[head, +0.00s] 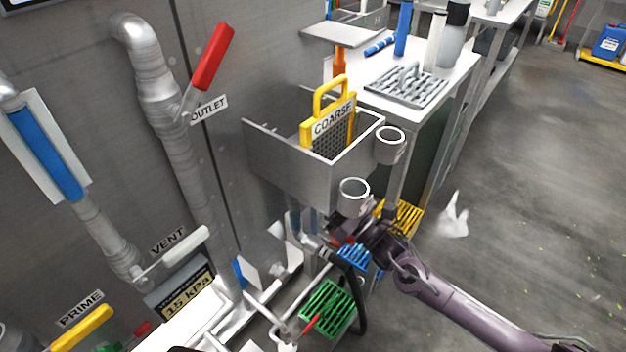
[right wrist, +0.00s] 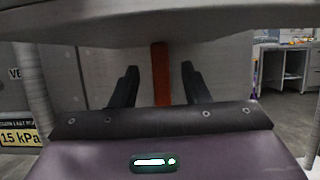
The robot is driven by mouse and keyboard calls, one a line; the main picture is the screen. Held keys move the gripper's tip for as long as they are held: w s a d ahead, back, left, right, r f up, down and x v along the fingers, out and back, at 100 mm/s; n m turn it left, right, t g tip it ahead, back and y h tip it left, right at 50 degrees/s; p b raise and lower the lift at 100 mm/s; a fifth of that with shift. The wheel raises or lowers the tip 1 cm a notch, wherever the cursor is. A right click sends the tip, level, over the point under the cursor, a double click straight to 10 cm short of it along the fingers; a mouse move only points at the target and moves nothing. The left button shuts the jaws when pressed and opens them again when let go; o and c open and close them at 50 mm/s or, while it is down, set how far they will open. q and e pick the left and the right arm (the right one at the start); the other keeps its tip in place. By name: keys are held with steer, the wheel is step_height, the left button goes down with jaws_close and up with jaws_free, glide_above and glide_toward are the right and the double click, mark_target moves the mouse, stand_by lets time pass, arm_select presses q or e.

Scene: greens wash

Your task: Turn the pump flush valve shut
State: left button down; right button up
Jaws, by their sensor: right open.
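My right gripper (head: 348,238) is below the grey box, its arm coming in from the lower right. In the right wrist view, its two dark fingers (right wrist: 158,84) are apart. An orange-red upright bar (right wrist: 160,62) shows between them, with gaps on both sides; I cannot tell its depth. No label reading flush is visible, so I cannot say that this bar is the flush valve's handle. The labelled handles are the red outlet handle (head: 212,58), the white vent handle (head: 184,247) and the yellow prime handle (head: 82,327). My left gripper is out of view.
A grey box (head: 276,160) holding a yellow-handled coarse screen (head: 330,128) stands above my right gripper. Green (head: 326,308), blue (head: 354,257) and yellow (head: 405,216) grates lie around and below. Open floor (head: 540,210) is at right.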

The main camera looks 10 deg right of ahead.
steer(key=shift+x, duration=1.65)
steer(key=shift+c, duration=0.3)
jaws_close()
